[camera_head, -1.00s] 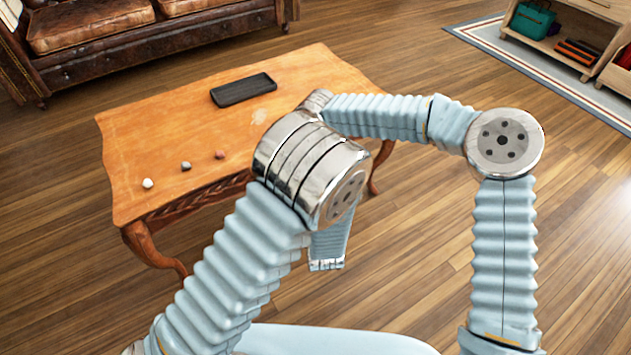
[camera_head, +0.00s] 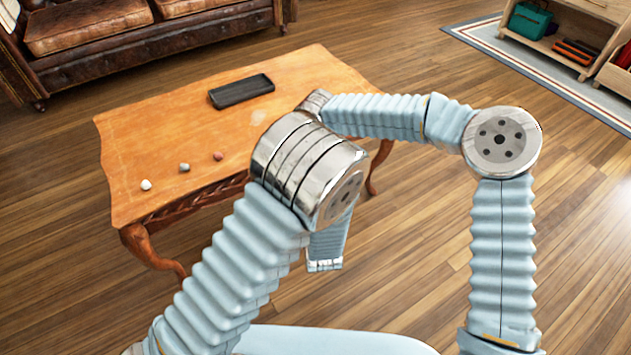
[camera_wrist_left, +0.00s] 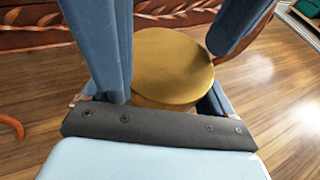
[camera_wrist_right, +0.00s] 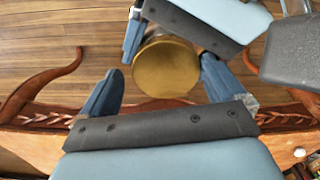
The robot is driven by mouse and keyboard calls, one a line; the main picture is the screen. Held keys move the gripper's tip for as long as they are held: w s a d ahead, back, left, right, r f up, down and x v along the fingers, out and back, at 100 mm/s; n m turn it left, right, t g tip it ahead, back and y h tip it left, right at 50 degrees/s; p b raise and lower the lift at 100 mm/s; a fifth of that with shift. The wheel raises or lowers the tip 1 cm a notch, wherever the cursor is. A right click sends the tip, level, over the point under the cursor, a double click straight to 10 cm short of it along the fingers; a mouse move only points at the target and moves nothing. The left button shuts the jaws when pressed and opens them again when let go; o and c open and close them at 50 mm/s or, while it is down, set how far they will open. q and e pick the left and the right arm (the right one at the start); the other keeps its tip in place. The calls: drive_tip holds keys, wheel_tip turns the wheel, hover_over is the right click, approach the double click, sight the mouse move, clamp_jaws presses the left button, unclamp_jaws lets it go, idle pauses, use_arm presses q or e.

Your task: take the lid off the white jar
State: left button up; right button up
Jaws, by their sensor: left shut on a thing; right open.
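The round gold lid (camera_wrist_left: 175,62) faces up between the fingers in the left wrist view. It also shows in the right wrist view (camera_wrist_right: 165,68). The jar's body is almost wholly hidden under the lid, so I cannot make out its white sides. My left gripper (camera_wrist_right: 165,35) is shut on the jar, its fingers low beside and below the lid. My right gripper (camera_wrist_right: 160,88) is open, with one finger on each side of the lid; I cannot tell whether they touch it. In the head view my arms hide the jar and both grippers.
A wooden table (camera_head: 150,130) stands in front of me with a black tray (camera_head: 241,91) and three small stones (camera_head: 184,167) on it. A leather sofa (camera_head: 110,35) is behind it. A shelf (camera_head: 560,40) stands at the back right. Floor to the right is clear.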

drive_tip(key=shift+s+a, duration=0.1)
drive_tip(key=shift+a, duration=0.05)
wheel_tip(320, 180, up, 5)
drive_tip(key=shift+f, duration=0.15)
wheel_tip(320, 180, up, 3)
drive_tip(key=m, duration=0.6)
drive_tip(key=shift+f+m, duration=0.25)
drive_tip(key=shift+m, duration=0.05)
wheel_tip(320, 180, down, 7)
drive_tip(key=shift+f, duration=0.15)
drive_tip(key=shift+c, duration=0.3)
drive_tip(key=c, duration=1)
drive_tip(key=o, duration=1.1)
drive_tip(key=shift+c, duration=0.2)
